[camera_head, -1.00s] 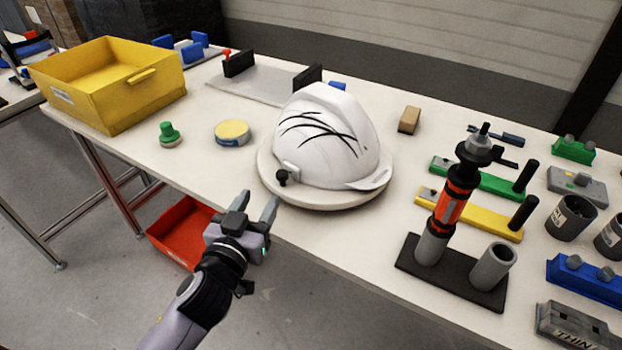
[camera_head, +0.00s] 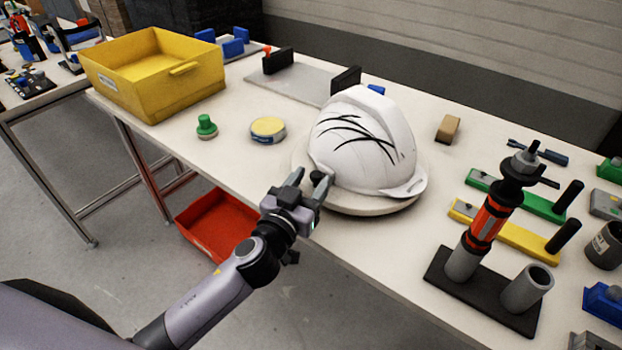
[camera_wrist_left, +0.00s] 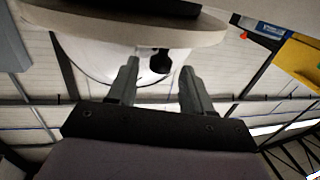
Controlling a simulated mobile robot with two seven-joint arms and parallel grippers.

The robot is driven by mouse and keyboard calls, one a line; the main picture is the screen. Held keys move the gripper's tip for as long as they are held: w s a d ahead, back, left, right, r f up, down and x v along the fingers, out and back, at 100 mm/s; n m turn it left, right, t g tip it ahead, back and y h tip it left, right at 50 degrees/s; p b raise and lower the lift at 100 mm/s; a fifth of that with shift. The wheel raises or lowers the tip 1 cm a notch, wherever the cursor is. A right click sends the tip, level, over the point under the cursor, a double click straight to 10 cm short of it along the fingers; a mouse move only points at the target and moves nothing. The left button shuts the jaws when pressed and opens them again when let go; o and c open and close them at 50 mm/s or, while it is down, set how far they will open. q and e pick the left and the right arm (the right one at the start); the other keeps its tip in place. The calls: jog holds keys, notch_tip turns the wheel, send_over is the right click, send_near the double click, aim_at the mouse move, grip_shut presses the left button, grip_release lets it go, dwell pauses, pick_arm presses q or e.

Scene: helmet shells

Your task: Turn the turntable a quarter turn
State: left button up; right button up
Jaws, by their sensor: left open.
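The turntable (camera_head: 375,209) is a round, pale disc near the table's front edge. It carries a white helmet shell (camera_head: 365,140) with black curved lines on its side and its brim towards the right. A dark knob stands at the turntable's near left; it shows in the left wrist view (camera_wrist_left: 160,62). My left gripper (camera_head: 308,186) is open at that edge. In the left wrist view its two grey fingers (camera_wrist_left: 160,85) point towards the knob, which appears in line with the gap between them. I cannot tell whether they touch it. My right gripper is not in view.
A yellow bin (camera_head: 150,75), a green-topped stamp (camera_head: 206,127) and a round tin (camera_head: 267,130) are to the left. An orange-and-black tool (camera_head: 487,215) stands in a holder at right. A brown block (camera_head: 447,128) lies behind. A red bin (camera_head: 218,225) is below the table.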

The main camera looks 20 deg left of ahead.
pick_arm(q)
jog(key=shift+w, duration=0.2)
grip_shut()
jog(key=shift+s+d+f+n+y+b, duration=0.15)
jog(key=shift+d+n+y+b, duration=0.1)
jog(key=shift+d+b, duration=0.15)
jog(key=shift+s+d+f+n+y+b, duration=0.15)
jog(key=shift+d+y+b, duration=0.1)
jog(key=shift+b, duration=0.2)
jog(key=shift+d+r+y+b, duration=0.15)
jog(key=shift+d+y+b, duration=0.1)
jog(key=shift+y+b, duration=0.05)
jog(key=shift+s+d+r+n+y, duration=0.15)
jog(key=shift+n+y, duration=0.25)
jog(key=shift+y, duration=0.1)
